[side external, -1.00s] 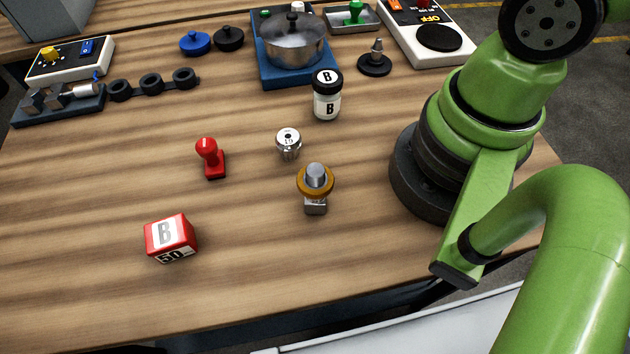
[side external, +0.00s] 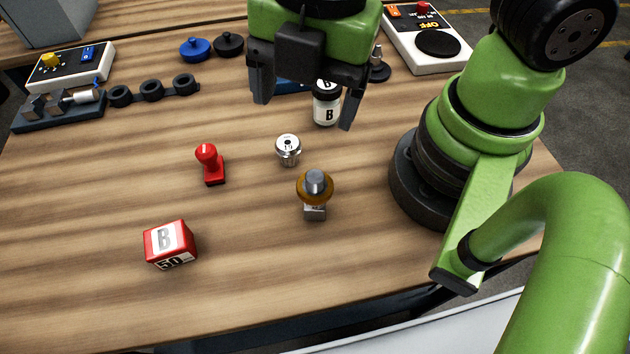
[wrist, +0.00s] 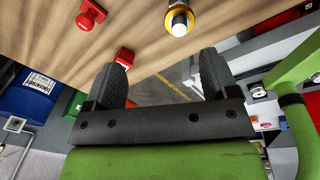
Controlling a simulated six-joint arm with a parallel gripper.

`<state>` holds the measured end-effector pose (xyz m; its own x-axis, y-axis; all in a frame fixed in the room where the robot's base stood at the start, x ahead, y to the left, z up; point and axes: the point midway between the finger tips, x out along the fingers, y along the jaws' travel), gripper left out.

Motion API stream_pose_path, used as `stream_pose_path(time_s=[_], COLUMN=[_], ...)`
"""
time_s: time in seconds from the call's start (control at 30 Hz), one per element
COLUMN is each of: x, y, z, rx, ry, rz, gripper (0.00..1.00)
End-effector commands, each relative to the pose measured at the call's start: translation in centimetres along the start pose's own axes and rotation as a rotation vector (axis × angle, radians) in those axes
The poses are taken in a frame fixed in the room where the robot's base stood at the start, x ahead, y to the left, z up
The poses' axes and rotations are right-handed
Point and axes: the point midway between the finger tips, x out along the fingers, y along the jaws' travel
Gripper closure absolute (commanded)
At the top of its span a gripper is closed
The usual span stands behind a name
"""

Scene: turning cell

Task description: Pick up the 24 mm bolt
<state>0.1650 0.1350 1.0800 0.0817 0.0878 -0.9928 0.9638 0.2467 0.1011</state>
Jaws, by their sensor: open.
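A metal piece with a grey cylindrical top, an orange-gold collar and a grey block-like lower end (side external: 315,188) stands on the wooden table, right of centre. It looks like the bolt, but no size marking is readable on it. It also shows at the top of the wrist view (wrist: 179,22). My gripper (side external: 305,103) is open and empty, with its fingers apart above the table, behind the bolt in the side view. In the wrist view the gripper (wrist: 162,72) has nothing between its fingers.
A silver socket marked 19 (side external: 288,150) stands close behind and left of the bolt. A black-capped jar (side external: 326,108), a red stamp (side external: 209,163) and a red block marked B and 50 (side external: 170,245) are nearby. The front middle of the table is clear.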

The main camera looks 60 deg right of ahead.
Motion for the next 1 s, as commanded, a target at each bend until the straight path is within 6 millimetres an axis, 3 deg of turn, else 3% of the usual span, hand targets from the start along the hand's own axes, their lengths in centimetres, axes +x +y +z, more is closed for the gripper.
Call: stream_pose_path(time_s=[0.1,0.27,0.6,0.87,1.0], x=[2.7,4.4,8.3,9.8,11.7], y=[-1.2,-2.1,-2.6,-2.6,-2.8], z=[-1.5,-2.2,-1.9,-1.7,-1.3], rx=[-0.319,-0.521,-0.540,-0.536,-0.536], ry=[-0.028,-0.036,-0.038,-0.037,-0.038], rz=[-0.075,-0.116,-0.123,-0.121,-0.123], gripper=[0.20,0.20,0.20,0.20,0.20])
